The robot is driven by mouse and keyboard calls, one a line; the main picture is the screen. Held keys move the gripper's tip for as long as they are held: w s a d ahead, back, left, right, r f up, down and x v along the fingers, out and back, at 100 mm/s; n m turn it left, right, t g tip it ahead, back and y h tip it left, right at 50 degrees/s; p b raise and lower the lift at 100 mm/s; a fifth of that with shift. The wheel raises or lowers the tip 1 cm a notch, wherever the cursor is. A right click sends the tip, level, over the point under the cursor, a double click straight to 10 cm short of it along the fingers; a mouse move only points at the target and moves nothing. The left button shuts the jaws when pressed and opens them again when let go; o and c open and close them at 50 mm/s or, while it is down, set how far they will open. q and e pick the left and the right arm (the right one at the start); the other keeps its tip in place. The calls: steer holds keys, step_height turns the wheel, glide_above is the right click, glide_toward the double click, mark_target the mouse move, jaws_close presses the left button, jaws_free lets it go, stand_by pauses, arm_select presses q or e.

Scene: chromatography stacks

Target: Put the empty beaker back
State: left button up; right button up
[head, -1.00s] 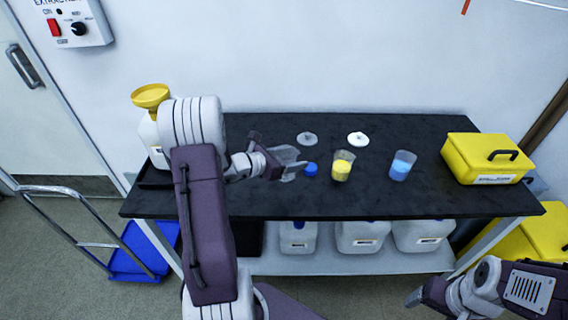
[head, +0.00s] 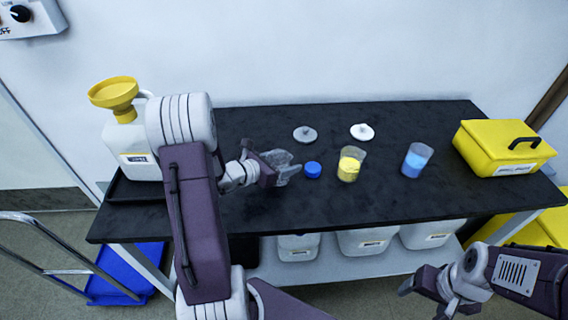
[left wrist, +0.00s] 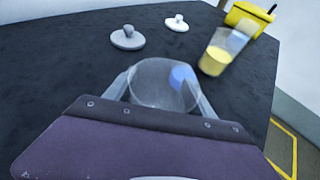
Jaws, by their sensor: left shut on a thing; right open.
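My left gripper (head: 276,168) is shut on the clear empty beaker (left wrist: 160,84); in the left wrist view its fingers clasp both sides of the glass. In the head view the beaker shows small and partly hidden by the gripper, at or just above the black bench top (head: 250,207); I cannot tell whether it touches. A blue cap (head: 313,169) lies just right of it and shows through the glass in the left wrist view. My right gripper (head: 425,291) is open and empty at the lower right, in front of the bench.
A beaker of yellow liquid (head: 348,169) and one of blue liquid (head: 413,163) stand to the right. A grey lid (head: 305,134) and a white lid (head: 363,132) lie behind. A yellow case (head: 497,152) is at right, a jug (head: 138,150) with a yellow funnel (head: 113,92) at left.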

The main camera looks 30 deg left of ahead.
arm_select(q)
steer(key=shift+d, duration=0.15)
steer(key=shift+f+b, duration=0.2)
steer(key=shift+b, duration=0.1)
steer(key=o, duration=1.6)
steer(key=shift+r, duration=0.1)
steer(key=shift+s+a+r+p, duration=0.1)
steer(key=shift+a+r+p, duration=0.15)
steer(key=shift+p, duration=0.2)
steer(key=p+v, duration=0.2)
steer(key=v, duration=0.9)
steer(key=shift+s+r, duration=0.15)
steer(key=shift+s, duration=0.2)
